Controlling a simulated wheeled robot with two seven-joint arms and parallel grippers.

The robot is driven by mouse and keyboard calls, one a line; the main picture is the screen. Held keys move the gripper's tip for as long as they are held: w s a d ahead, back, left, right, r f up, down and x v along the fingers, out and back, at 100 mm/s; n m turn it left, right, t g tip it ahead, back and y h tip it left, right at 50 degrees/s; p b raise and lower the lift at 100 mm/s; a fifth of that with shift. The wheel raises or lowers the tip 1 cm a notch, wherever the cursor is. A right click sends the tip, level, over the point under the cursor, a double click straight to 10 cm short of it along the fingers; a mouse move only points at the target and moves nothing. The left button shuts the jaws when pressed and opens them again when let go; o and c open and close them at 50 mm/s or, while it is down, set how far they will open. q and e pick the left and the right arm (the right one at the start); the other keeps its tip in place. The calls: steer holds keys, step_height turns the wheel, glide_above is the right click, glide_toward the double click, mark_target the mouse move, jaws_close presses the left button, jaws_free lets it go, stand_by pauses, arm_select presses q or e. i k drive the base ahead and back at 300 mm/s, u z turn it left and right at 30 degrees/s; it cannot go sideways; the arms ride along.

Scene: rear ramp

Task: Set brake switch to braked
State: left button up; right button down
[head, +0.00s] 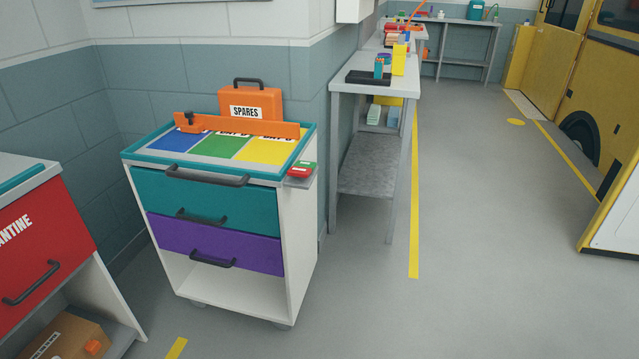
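The cart (302,245) is white with a teal rim, a teal drawer (240,203) and a purple drawer (185,238), both closed. Castors show under it. Neither of my grippers is in the head view.
A red-drawer cabinet (50,245) stands at left, a grey bench (372,170) behind right. Floor right of the cart is clear; a yellow vehicle (575,75) stands far right.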

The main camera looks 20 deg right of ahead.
mark_target(304, 169)
steer(key=u, duration=0.2)
steer(key=k, duration=0.1)
steer(key=z, duration=0.6)
steer(key=i, duration=1.1)
steer(key=u, duration=0.3)
